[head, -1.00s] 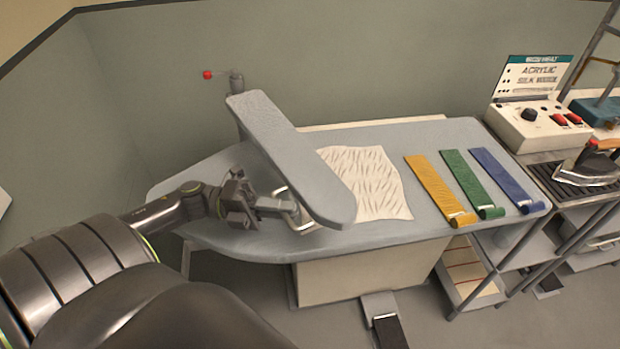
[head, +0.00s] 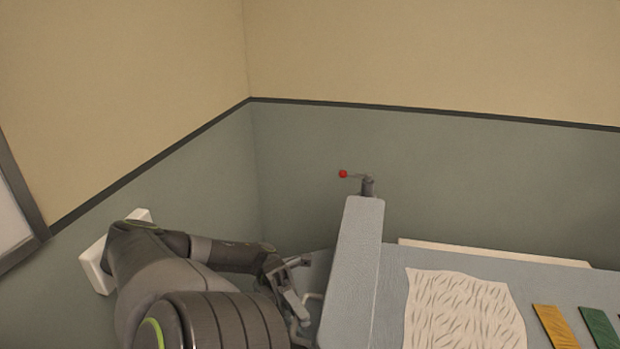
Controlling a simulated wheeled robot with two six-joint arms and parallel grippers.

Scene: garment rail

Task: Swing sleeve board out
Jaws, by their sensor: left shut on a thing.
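The sleeve board (head: 352,270) is a long grey padded board raised over the left part of the ironing table (head: 480,268). It runs from a post (head: 368,187) at the back down toward the bottom edge of the head view, where its near end is cut off. My left gripper (head: 303,312) is at the board's left side, shut on the pale bar handle (head: 313,297) there. The arm partly hides the grip. My right gripper is not in view.
A red-knobbed lever (head: 343,174) sticks out left from the post. A patterned white cloth (head: 463,310) lies on the table right of the board, with a yellow strip (head: 556,326) and a green strip (head: 600,327) beyond. Walls meet in a corner behind.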

